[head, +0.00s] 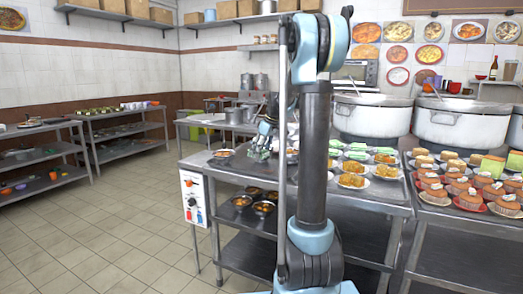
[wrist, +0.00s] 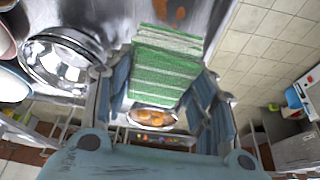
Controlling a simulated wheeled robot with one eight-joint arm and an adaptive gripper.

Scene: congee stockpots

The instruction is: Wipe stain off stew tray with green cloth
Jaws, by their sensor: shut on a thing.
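My gripper (head: 264,138) is over the left end of the metal table, left of my arm's column in the head view. In the wrist view my gripper (wrist: 160,84) has its blue-grey fingers on either side of a green cloth (wrist: 165,66) with pale stripes and is shut on it. The cloth hangs above a shiny metal surface. An orange-brown stain (wrist: 181,13) shows on that metal just past the cloth's far edge. I cannot tell whether this metal is the stew tray or the tabletop, or whether the cloth touches it.
A bowl of food (wrist: 152,117) is close to the cloth. A round shiny metal vessel (wrist: 66,60) stands left of my fingers. Plates of food (head: 352,180) and large stockpots (head: 455,124) are to the right. Open tiled floor (head: 110,220) is at the left.

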